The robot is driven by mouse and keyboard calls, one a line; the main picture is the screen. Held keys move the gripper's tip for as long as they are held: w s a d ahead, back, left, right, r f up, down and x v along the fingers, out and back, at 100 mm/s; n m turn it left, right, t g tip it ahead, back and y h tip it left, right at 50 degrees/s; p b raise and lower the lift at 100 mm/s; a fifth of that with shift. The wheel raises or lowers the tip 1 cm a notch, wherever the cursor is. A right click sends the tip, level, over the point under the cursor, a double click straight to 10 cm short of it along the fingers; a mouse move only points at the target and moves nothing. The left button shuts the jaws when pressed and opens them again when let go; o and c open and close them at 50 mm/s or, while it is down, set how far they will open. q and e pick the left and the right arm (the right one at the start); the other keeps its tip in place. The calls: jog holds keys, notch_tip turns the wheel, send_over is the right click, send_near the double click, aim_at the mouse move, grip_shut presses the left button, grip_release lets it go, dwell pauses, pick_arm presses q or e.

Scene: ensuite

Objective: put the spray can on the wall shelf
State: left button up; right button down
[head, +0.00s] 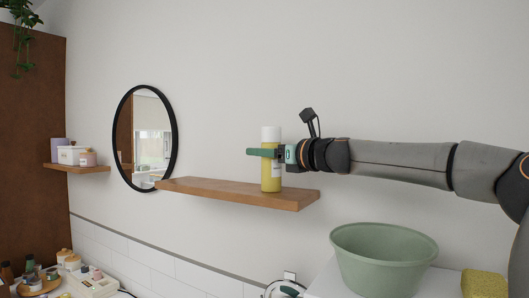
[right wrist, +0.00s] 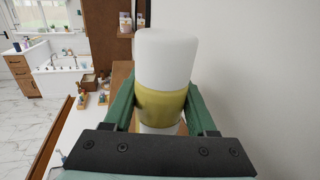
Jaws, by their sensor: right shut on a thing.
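The spray can (head: 271,176) is yellow with a white cap and stands upright at the wooden wall shelf (head: 225,192). Its base appears to be at the shelf's top surface; whether it touches or hovers just above, I cannot tell. My right gripper (head: 265,153) reaches in from the right and is shut on the can's upper body. In the right wrist view the can (right wrist: 162,100) is upright between the two green fingers, with its lower part hidden by the gripper. My left gripper is not in view.
A round black-framed mirror (head: 145,138) hangs left of the shelf. A smaller shelf (head: 78,169) with jars is at the far left. A green basin (head: 384,259) and a yellow sponge (head: 485,284) are below my right arm. The shelf's left part is bare.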

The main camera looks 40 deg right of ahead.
jog(key=shift+f, duration=0.1)
jog(key=shift+c, duration=1)
grip_release()
jog(key=shift+r, duration=0.2)
jog(key=shift+s+f, duration=0.1)
jog(key=shift+s, duration=0.1)
jog(key=s+b, duration=0.3)
jog(key=s, duration=0.8)
jog(key=shift+s+d, duration=0.15)
jog(key=shift+s, duration=0.15)
